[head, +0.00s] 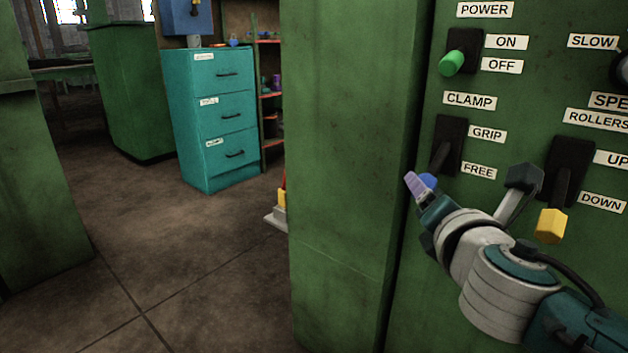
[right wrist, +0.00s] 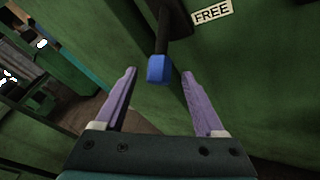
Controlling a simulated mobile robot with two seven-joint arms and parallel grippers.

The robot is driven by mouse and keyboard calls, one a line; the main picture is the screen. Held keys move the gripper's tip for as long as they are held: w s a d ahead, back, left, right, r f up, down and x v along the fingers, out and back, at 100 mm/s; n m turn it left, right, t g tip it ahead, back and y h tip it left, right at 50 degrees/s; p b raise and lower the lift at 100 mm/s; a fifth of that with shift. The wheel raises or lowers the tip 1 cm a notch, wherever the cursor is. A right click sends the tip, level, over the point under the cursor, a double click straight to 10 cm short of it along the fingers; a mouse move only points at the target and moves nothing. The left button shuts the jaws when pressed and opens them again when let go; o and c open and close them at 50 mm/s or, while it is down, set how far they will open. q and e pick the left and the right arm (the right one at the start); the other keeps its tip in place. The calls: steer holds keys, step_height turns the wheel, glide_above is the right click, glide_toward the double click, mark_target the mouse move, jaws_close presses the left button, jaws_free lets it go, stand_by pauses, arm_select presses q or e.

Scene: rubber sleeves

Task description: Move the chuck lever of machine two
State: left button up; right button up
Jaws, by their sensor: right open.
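A lever labelled CLAMP (head: 442,152), with GRIP above and FREE below, is on the green machine's panel in the head view. No label in view reads chuck. The lever points down to the FREE side. Its blue knob (head: 429,180) is partly behind my right gripper (head: 416,187). In the right wrist view the blue knob (right wrist: 159,69) shows between the open purple fingers of my right gripper (right wrist: 158,74), near the tips. No finger visibly touches it. My left gripper is in neither view.
A POWER switch with a green knob (head: 452,63) is above. A ROLLERS lever with a yellow knob (head: 551,225) points down at the right, close to my right arm. A teal drawer cabinet (head: 215,120) stands behind. The brown floor (head: 190,250) at left is clear.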

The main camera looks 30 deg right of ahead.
steer(key=shift+v, duration=1.7)
